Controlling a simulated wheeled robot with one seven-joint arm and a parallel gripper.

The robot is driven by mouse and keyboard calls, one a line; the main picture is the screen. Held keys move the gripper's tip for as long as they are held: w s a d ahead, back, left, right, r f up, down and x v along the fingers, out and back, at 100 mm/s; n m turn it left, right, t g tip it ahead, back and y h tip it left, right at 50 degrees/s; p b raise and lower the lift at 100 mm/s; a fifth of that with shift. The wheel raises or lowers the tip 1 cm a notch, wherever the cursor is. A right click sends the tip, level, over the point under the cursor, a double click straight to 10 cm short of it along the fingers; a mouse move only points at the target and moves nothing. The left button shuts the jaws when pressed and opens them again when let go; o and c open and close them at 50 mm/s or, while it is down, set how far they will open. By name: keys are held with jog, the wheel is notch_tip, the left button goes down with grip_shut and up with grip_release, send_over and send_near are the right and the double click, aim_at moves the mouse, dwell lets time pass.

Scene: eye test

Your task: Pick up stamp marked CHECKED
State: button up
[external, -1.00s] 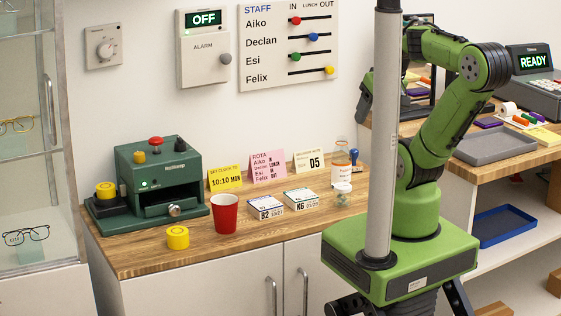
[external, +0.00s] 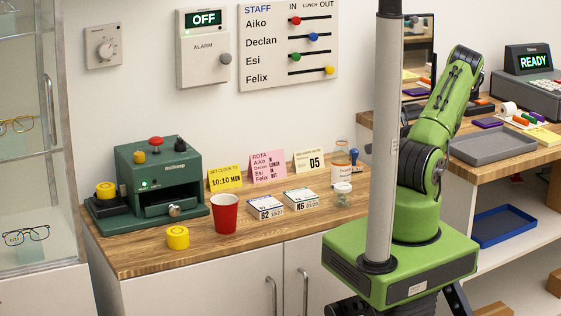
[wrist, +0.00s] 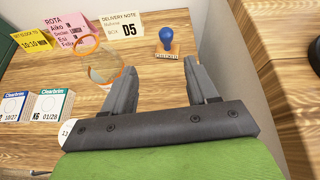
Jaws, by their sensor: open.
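The stamp (wrist: 166,40) has a round blue handle on a wooden base and stands upright on the wooden counter in the wrist view. The stamp also shows in the external view (external: 354,155), at the counter's right part near the wall. My gripper (wrist: 164,71) is open and empty. Its fingertips point toward the stamp, which stands beyond them and in line with the gap between them. In the external view my gripper is mostly hidden behind the grey column.
A glass bottle with an orange label (wrist: 106,66) stands left of the stamp, near my left finger. A delivery note (wrist: 121,26) and pink rota card (wrist: 70,30) stand behind it. Small boxes (wrist: 48,106) lie at left. The counter's right edge (wrist: 222,45) is close to my right finger.

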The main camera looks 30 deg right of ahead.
jog(key=m, duration=0.1)
jog(key=b, duration=0.1)
send_near(356, 151)
jog(key=x, duration=0.5)
jog(key=shift+a+f, duration=0.1)
jog(key=shift+f, duration=0.3)
jog(key=x, duration=0.4)
jog(key=b+x, duration=0.1)
jog(key=x, duration=0.1)
jog(key=shift+w+r, duration=0.2)
jog(key=shift+r, duration=0.05)
jog(key=shift+s, duration=0.1)
jog(key=shift+c, duration=0.5)
jog(key=c, duration=0.9)
